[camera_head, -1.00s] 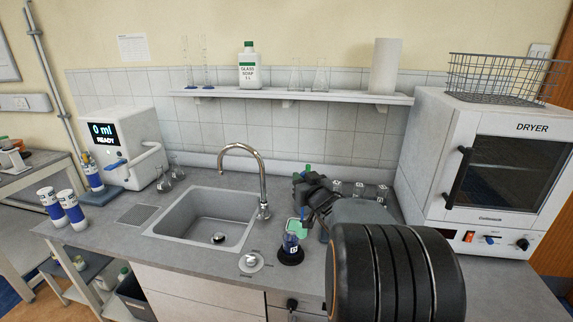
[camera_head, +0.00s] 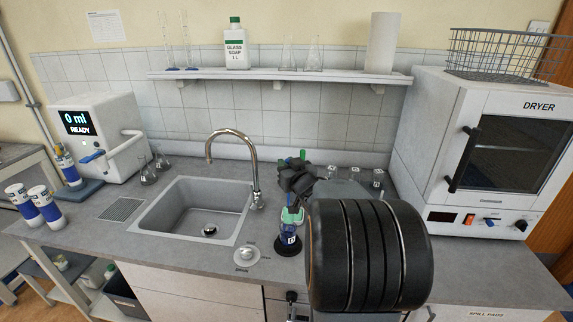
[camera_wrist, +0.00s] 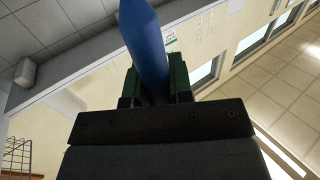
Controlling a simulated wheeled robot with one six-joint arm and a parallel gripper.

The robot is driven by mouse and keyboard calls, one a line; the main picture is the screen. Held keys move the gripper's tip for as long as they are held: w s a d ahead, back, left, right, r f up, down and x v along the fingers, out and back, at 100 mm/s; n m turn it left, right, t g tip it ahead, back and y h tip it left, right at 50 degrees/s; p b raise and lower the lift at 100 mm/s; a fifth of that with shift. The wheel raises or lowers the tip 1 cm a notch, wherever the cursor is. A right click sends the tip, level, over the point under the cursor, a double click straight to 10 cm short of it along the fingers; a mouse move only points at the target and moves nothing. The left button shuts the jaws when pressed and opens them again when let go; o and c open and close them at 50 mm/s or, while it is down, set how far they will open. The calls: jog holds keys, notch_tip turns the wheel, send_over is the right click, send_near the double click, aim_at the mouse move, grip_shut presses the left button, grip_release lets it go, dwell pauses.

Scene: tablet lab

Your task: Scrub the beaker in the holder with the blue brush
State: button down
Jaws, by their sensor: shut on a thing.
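The beaker (camera_head: 289,232) stands upright in a round dark holder (camera_head: 289,249) on the counter, right of the sink. My gripper (camera_head: 293,182) is above and just behind the beaker in the head view. In the wrist view, my gripper (camera_wrist: 154,82) is shut on the blue brush (camera_wrist: 145,38), with its blue shaft between the two dark green fingers. The brush's bristle end is not clear in either view. A pale green piece shows at the beaker's rim; I cannot tell whether it is inside or behind. My arm hides the counter to the right.
The sink (camera_head: 196,207) and tap (camera_head: 254,170) are left of the beaker. A round fitting (camera_head: 245,254) lies in front. Flasks (camera_head: 377,177) stand behind my arm. The dryer (camera_head: 490,150) is at right, and a shelf (camera_head: 280,76) runs above.

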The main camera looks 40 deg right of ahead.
aim_at(289, 197)
jog(key=shift+f+b, duration=4.7)
jog(key=shift+f, duration=0.65)
jog(key=shift+w+a, duration=0.15)
jog(key=shift+a, duration=0.1)
